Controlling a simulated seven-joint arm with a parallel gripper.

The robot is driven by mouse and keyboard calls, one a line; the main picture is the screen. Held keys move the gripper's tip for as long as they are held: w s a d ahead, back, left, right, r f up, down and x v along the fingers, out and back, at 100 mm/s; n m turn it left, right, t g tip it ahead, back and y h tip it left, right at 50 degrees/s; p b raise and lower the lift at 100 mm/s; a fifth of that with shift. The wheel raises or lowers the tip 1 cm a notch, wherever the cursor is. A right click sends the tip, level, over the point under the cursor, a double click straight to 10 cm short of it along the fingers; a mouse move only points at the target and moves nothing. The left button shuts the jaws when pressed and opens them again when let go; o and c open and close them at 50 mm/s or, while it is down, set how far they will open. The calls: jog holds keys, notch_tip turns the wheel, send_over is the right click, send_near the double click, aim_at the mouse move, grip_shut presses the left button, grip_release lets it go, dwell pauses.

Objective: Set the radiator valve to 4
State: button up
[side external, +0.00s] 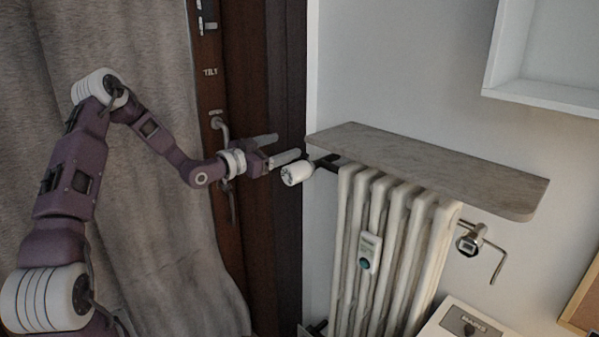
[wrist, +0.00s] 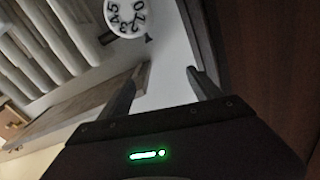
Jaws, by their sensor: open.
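The radiator valve is a white round knob (side external: 297,173) at the upper left end of the radiator (side external: 385,240). In the wrist view the valve's dial face (wrist: 124,16) shows at the top edge, with black numerals around it; the top is partly cut off. A small dark wedge (wrist: 149,39) shows beside its rim; I cannot tell the exact setting. My gripper (side external: 287,145) is open and empty. It is to the upper left of the knob in the side view, with one finger close above it. Both fingers (wrist: 160,78) show apart in the wrist view, and the knob is not between them.
A stone-like shelf (side external: 430,168) covers the radiator top, close to the knob. A dark wooden door (side external: 235,60) with a handle stands behind my gripper. A grey curtain (side external: 130,50) hangs at the left. A small device (side external: 369,251) is on the radiator front.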

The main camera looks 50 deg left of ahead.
aim_at(287, 176)
notch_tip(287, 176, down, 9)
jog(key=shift+r, duration=0.1)
jog(key=shift+w+f, duration=0.2)
jog(key=shift+f, duration=0.1)
jog(key=w, duration=0.6)
jog(key=shift+w, duration=0.4)
jog(key=c, duration=1.4)
